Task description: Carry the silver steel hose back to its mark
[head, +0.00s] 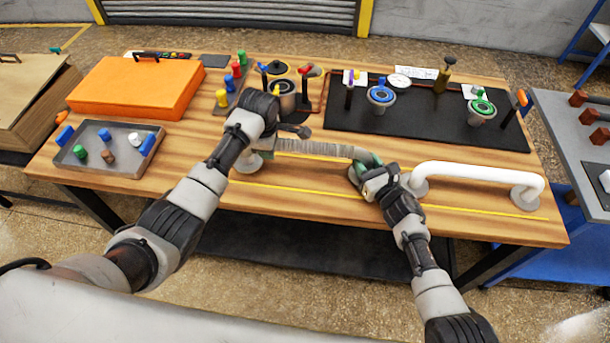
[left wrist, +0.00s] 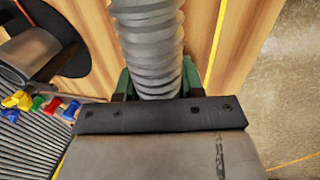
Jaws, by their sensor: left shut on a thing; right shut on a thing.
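The silver steel hose (head: 318,149) is a ribbed grey tube lying left to right along the front of the wooden table. My left gripper (head: 267,144) is shut on its left part; the gripper body hides part of that end. In the left wrist view the ribbed hose (left wrist: 152,45) runs between the green fingers (left wrist: 154,85). My right gripper (head: 368,166) is shut on the hose's right end, which it mostly hides. A grey end flange (head: 247,161) shows below my left gripper. I cannot tell whether the hose touches the table. Yellow lines (head: 300,187) run along the tabletop.
A white hose (head: 470,171) with grey end flanges lies just right of my right gripper. An orange case (head: 135,88) and a grey tray (head: 128,165) occupy the left.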

